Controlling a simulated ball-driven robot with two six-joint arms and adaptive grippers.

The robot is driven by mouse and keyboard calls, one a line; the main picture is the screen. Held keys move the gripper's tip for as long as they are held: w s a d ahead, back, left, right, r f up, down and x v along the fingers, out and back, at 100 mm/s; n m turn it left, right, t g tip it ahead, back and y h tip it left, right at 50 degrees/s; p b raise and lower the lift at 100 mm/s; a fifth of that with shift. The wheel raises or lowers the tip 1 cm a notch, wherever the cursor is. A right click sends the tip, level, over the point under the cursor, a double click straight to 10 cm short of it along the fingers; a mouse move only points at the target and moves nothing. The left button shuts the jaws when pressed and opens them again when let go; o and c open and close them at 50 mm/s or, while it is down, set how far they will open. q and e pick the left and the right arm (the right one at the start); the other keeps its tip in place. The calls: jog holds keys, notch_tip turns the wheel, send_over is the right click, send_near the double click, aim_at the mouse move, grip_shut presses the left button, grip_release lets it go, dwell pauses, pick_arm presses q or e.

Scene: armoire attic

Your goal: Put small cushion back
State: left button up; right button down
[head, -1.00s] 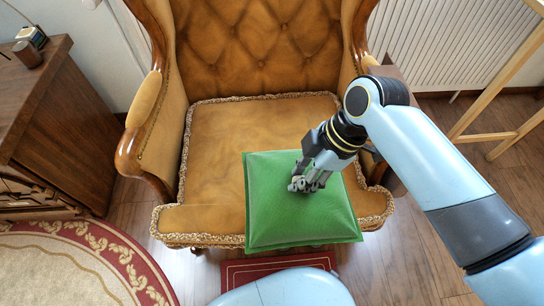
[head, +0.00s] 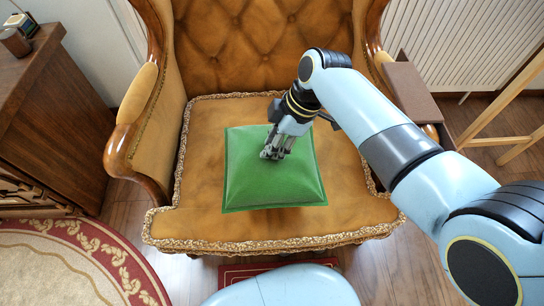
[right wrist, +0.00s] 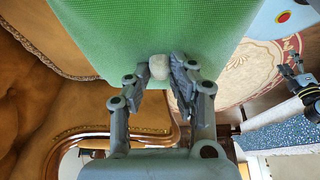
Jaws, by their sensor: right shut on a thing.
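The small green square cushion (head: 260,185) is over the front middle of the tan armchair's seat (head: 205,215). Whether it touches the seat cannot be told. My right gripper (head: 274,152) reaches down from the right onto the cushion's top and is shut on it. In the right wrist view, the fingers (right wrist: 160,70) close around a small whitish knob at the cushion's green face (right wrist: 140,35). A dark jointed part at the right edge of that view may be my left gripper (right wrist: 298,85); its jaws are unclear. The left gripper is not in the head view.
The armchair has wooden-edged arms and a tufted back (head: 265,45). A wooden cabinet (head: 55,120) stands at left, a brown box (head: 410,92) beside the chair's right arm, and a wooden frame (head: 500,100) at right. Bare seat surrounds the cushion.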

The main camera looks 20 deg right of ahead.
jog(key=shift+w+f, duration=0.35)
jog(key=shift+w, duration=0.05)
notch_tip(320, 180, down, 4)
jog(key=shift+r+b, duration=0.15)
jog(key=shift+b, duration=0.8)
jog(key=shift+f, duration=0.4)
jog(key=c, duration=1.1)
grip_release()
jog(key=shift+c, duration=0.2)
pick_arm(q)
jog(key=shift+s+d+f, duration=0.1)
jog(key=shift+s+f, duration=0.75)
jog(key=shift+f, duration=0.15)
